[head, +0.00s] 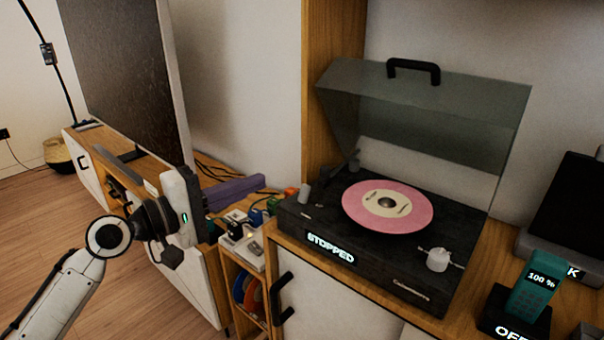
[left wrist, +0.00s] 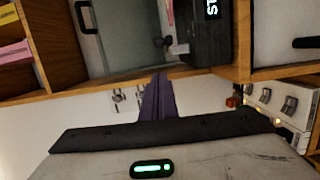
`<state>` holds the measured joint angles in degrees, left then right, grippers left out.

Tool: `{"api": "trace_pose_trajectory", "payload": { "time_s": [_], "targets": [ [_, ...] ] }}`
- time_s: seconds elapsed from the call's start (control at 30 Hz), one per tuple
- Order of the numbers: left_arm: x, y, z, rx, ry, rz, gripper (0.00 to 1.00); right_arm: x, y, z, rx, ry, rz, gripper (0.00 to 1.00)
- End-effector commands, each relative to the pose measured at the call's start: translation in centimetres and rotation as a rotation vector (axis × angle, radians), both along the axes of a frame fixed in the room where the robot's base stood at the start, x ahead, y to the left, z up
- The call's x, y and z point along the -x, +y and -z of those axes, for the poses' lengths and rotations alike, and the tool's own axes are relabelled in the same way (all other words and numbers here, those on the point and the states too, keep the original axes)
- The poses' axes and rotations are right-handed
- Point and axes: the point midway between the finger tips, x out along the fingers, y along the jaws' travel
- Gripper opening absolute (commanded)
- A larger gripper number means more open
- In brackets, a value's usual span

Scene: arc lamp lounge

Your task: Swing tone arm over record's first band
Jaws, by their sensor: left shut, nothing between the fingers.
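The turntable (head: 390,270) stands on a wooden cabinet with its smoky lid (head: 430,115) raised. Its front display reads "STOPPED". A pink record (head: 365,208) with a cream label lies on it. A slim part that looks like the tone arm (head: 352,166) is at the back left, off the record; its exact shape is hard to make out. My left gripper (head: 262,181) has purple fingers, shut and empty, left of the turntable and apart from it. They also show in the left wrist view (left wrist: 158,80), pointing toward the turntable (left wrist: 205,38). My right gripper is out of view.
A white knob (head: 304,193) is at the turntable's left and a white cylinder (head: 438,260) at its front right. A low shelf with small devices (head: 238,225) lies below my left gripper. A teal handset (head: 535,290) stands at right. The lid handle (head: 413,68) is black.

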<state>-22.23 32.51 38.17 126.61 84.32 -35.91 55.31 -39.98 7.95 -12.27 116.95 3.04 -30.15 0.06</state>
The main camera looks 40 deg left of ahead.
Motion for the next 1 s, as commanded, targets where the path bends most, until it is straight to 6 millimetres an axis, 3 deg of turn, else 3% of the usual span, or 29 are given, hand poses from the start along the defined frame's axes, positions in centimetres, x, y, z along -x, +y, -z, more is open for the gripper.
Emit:
{"api": "trace_pose_trajectory", "payload": {
  "time_s": [0.2,0.4,0.63,1.0],
  "targets": [
    [-4.6,-1.2,-0.2,-0.001,-0.004,0.001,0.00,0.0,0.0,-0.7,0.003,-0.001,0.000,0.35],
    [-7.7,-2.6,-0.1,0.001,-0.002,0.000,0.00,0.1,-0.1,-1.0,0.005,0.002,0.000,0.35],
    [-9.0,-5.0,0.2,0.000,0.000,-0.002,0.00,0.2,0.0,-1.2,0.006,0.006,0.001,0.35],
    [-9.2,-5.4,0.4,-0.002,0.001,-0.002,0.00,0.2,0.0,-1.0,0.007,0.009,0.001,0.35]
  ]
}}
